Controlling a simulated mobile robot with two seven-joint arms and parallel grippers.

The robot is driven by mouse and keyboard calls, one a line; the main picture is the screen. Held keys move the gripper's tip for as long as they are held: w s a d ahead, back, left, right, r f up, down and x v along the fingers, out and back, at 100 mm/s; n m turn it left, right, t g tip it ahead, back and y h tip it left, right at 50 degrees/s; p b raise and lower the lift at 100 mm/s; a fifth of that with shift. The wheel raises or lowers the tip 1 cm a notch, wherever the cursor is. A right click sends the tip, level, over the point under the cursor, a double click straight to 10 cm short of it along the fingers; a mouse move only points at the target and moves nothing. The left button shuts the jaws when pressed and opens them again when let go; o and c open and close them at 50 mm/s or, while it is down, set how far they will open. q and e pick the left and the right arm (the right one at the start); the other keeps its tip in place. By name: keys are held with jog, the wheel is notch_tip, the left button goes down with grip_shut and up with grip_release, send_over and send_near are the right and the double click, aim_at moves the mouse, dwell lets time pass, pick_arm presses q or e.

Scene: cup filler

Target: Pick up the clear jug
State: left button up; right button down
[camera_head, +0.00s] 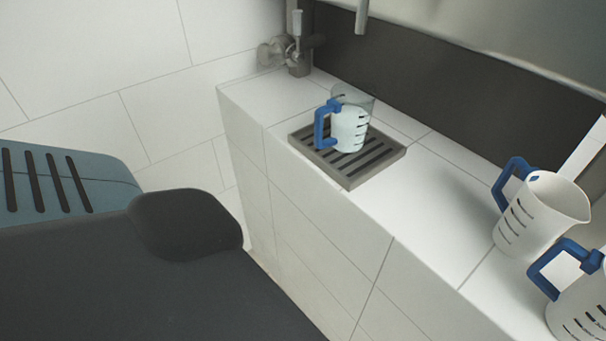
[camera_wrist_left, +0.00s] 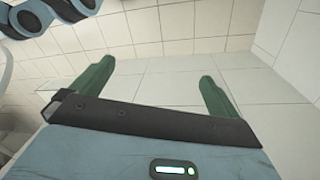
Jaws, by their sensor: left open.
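The clear jug (camera_head: 350,129) with a blue handle (camera_head: 324,125) stands upright on the grey slotted drip tray (camera_head: 379,166) in the head view. It looks filled with a pale liquid, and its upper part is transparent. My left gripper (camera_wrist_left: 152,76) shows in the left wrist view with its two green fingers wide apart and nothing between them. The jug is not in the left wrist view, so the gripper is away from it. My right gripper is in neither view.
Two white jugs with blue handles, one (camera_head: 541,214) behind the other (camera_head: 583,308), stand at the right of the white tiled ledge (camera_head: 440,215). A metal tap (camera_head: 299,45) is on the wall at the back. The ledge between tray and white jugs is clear.

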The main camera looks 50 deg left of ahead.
aim_at(350, 92)
pick_arm(q)
jog(key=w+a+r+t, duration=0.1)
jog(key=w+a+r, duration=0.3)
jog(key=w+r, duration=0.7)
jog(key=w+a+r+t, duration=0.2)
jog(key=w+a+r, duration=0.2)
jog(key=w+r, duration=0.65)
jog(key=w+d+r+t, duration=0.1)
jog(key=w+r, duration=0.1)
jog(key=r, duration=0.5)
jog(key=w+d+r, duration=0.2)
jog(key=r, duration=0.5)
jog(key=shift+h, duration=0.3)
jog(key=shift+w+d+f+b, duration=0.15)
jog(key=shift+w+d, duration=0.3)
jog(key=shift+w, duration=0.4)
jog(key=shift+w+d+b, duration=0.2)
jog(key=shift+w+d, duration=0.3)
jog(key=shift+w, duration=0.4)
jog(key=shift+w+d+f+b, duration=0.15)
jog(key=shift+w+d, duration=0.3)
jog(key=shift+w, duration=0.4)
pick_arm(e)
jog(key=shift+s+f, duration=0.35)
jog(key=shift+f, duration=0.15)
